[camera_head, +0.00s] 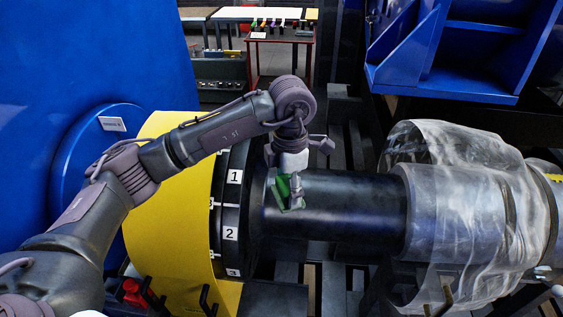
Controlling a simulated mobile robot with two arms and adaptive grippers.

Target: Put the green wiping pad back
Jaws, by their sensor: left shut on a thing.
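My left arm comes in from the left and reaches over the yellow ring. My left gripper (290,188) points down and is shut on the green wiping pad (284,188). The pad is at the dark shaft (340,213), just right of the numbered black ring. Whether the pad touches the shaft or hovers just above it, I cannot tell. The gripper hides part of the pad. My right gripper is not in view.
A yellow curved guard (165,210) and a black ring with number labels (231,233) stand left of the pad. Clear plastic wrap (470,215) covers the shaft's right part. A blue housing (440,50) is behind. A red-framed table (282,39) with several coloured items stands far back.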

